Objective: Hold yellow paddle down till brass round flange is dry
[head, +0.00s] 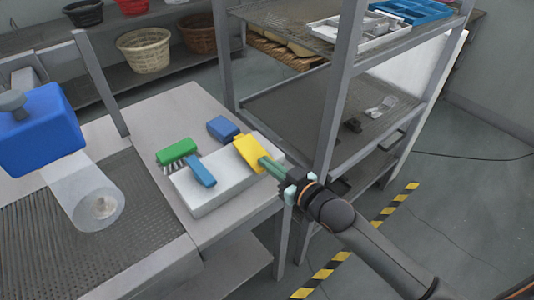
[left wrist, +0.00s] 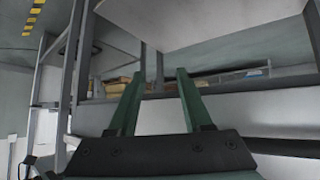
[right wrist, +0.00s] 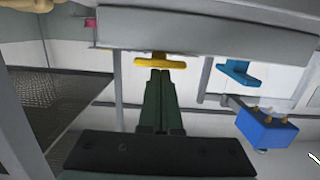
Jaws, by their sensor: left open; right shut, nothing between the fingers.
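The yellow paddle (head: 251,152) is on the pale box (head: 205,198) on the bench. My right gripper (head: 266,164) is shut and empty, its fingertips at the paddle's near end; I cannot tell how firmly they touch. The right wrist view shows the yellow paddle (right wrist: 160,62) just beyond the closed fingertips (right wrist: 160,72). A translucent pale column (head: 84,185) reaches from a blue housing (head: 40,130) to the mesh. A small pale round shape (head: 103,206) shows at its end; I cannot tell whether it is the brass flange. My left gripper (left wrist: 156,72) is open and empty.
A blue paddle (head: 201,171) is beside the yellow one on the box. A green brush (head: 177,150) and a blue block (head: 222,127) are close behind. A metal shelf rack (head: 337,95) stands right of the bench. Baskets (head: 143,50) are at the back.

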